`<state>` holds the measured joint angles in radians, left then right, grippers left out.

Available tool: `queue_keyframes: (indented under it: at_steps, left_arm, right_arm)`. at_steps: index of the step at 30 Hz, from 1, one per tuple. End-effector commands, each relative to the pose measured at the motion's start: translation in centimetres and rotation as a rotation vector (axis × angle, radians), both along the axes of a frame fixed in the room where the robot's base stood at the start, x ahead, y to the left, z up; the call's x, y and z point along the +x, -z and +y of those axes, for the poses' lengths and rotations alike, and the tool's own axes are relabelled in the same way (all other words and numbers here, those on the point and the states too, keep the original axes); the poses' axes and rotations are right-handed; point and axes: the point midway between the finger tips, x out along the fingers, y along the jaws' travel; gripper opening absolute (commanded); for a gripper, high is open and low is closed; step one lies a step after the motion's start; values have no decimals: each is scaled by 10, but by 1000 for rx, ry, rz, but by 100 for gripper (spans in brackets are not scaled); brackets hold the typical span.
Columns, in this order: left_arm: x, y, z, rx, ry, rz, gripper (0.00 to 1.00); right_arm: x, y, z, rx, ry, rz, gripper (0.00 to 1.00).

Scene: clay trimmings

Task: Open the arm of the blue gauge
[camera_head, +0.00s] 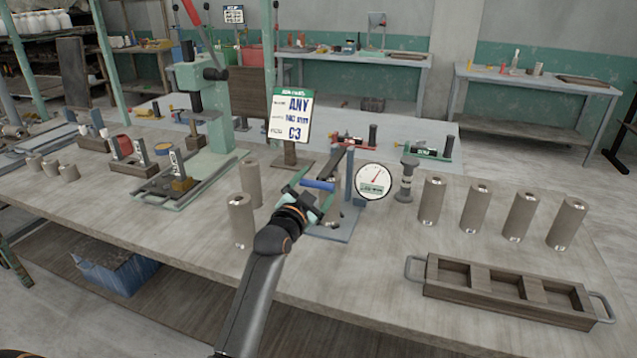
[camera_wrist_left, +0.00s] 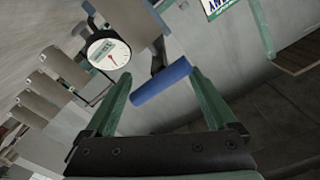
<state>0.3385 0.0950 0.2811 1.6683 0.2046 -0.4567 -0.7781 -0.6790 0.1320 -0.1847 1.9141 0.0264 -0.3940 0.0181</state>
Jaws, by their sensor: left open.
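The blue gauge stands on the workbench with a blue-grey base plate (camera_head: 335,232), an upright post and a round white dial (camera_head: 373,181). Its arm ends in a blue handle (camera_head: 318,185). In the left wrist view the blue handle (camera_wrist_left: 161,83) lies slanted between my two green fingers, near their tips; the dial (camera_wrist_left: 108,52) is up and to the left. My left gripper (camera_head: 312,196) is open, close to the handle and not closed on it. I cannot tell whether a finger touches it. The gripper hides part of the gauge. My right gripper is not in view.
A sign (camera_head: 290,116) stands behind the gauge. Grey cylinders (camera_head: 241,220) stand left of it, and several more (camera_head: 432,201) stand to the right. A wooden tray (camera_head: 510,290) with compartments lies at the front right. A green press (camera_head: 207,105) stands at the back left.

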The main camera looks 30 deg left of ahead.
Motion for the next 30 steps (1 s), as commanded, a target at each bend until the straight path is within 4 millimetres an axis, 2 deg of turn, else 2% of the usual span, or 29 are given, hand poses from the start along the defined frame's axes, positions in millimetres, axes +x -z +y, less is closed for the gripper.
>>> queue_keyframes:
  at_steps: [6, 15, 30]
  left_arm:
    - [13, 0, 3, 1, 0, 2, 91]
    - [14, 0, 3, 1, 0, 0, 91]
    - [14, 0, 3, -2, 0, 0, 36]
  right_arm:
    - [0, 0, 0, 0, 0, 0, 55]
    - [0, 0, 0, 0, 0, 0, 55]
    - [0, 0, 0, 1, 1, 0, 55]
